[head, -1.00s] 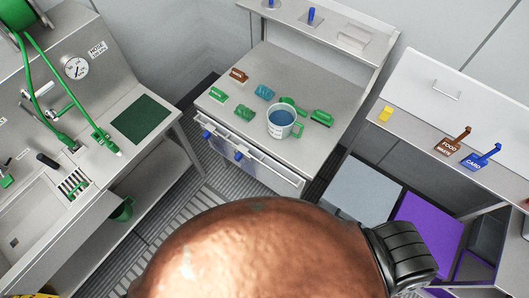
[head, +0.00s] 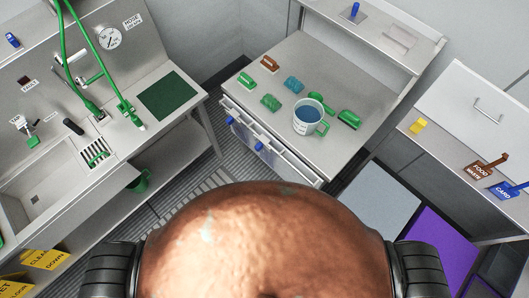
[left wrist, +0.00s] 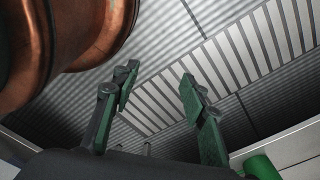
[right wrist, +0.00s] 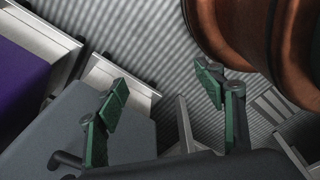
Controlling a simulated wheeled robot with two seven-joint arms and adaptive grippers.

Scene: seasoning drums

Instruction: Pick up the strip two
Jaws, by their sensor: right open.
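No thing in view can be surely told as strip two. On the steel worktable in the head view (head: 345,75) lie a brown block (head: 269,63), a green block (head: 246,80), another green block (head: 270,102), a teal block (head: 293,84) and a dark green piece (head: 349,119). A measuring jug (head: 306,124) with blue inside and a green handle stands among them. My left gripper (left wrist: 158,92) is open and empty over the floor. My right gripper (right wrist: 162,92) is open and empty. Neither gripper shows in the head view.
A steel sink bench with green hoses (head: 63,40) and a dark green mat (head: 167,92) stands left. A right-hand counter holds a yellow block (head: 418,126) and brown (head: 479,170) and blue (head: 503,192) tools. Grey (head: 380,200) and purple (head: 440,242) panels are low at right.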

